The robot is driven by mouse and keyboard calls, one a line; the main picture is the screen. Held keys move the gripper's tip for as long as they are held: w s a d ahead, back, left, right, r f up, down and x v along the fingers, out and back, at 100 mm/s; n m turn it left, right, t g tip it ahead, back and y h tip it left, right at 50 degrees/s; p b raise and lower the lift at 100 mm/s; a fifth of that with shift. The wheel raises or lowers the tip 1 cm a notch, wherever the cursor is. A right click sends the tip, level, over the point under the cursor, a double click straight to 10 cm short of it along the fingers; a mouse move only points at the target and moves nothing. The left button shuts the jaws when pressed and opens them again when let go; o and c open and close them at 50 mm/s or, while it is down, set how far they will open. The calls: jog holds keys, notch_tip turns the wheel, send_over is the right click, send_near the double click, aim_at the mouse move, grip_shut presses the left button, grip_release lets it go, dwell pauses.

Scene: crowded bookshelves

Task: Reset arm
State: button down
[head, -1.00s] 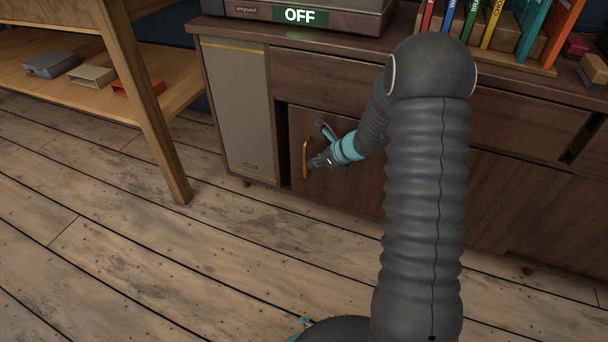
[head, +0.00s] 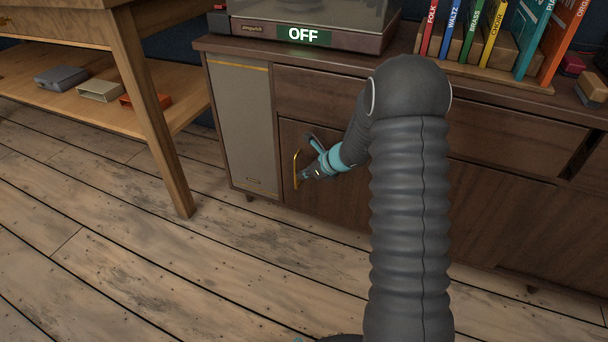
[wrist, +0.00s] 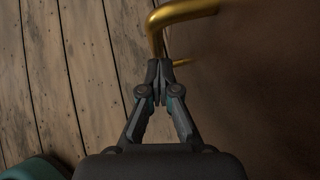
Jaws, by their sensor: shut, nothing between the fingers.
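My gripper (head: 304,176) is low in front of the wooden cabinet door (head: 335,195), right beside its brass handle (head: 296,170). In the wrist view my gripper (wrist: 160,68) has its fingertips together with nothing between them. The brass handle (wrist: 180,10) curves just above and to the right of the tips there. I cannot tell whether the tips touch it. The door sits flush in the cabinet front, with no clear gap at its left edge. My arm hides part of the cabinet front.
A grey speaker (head: 240,125) stands left of the door. A turntable reading OFF (head: 303,35) and colored books (head: 493,35) are on the cabinet top. A wooden table's leg (head: 150,110) stands at left. The plank floor (head: 130,270) in front is clear.

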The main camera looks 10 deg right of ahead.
jog(key=v, duration=0.7)
jog(key=s+a+r+n+g+h+p, duration=0.1)
jog(key=s+r+n+g, duration=0.1)
jog(key=s+n, duration=0.6)
jog(key=s+a+r+n+g+p, duration=0.1)
jog(key=s+r+n+g, duration=0.15)
jog(key=s+n, duration=0.45)
jog(key=s+r+n+t+h+p, duration=0.3)
jog(key=s+r+n, duration=0.9)
jog(key=s+r, duration=0.9)
notch_tip(320, 180, up, 3)
jog(key=h+p, duration=0.2)
jog(key=p, duration=0.2)
jog(key=shift+t, duration=0.35)
jog(key=shift+s, duration=0.15)
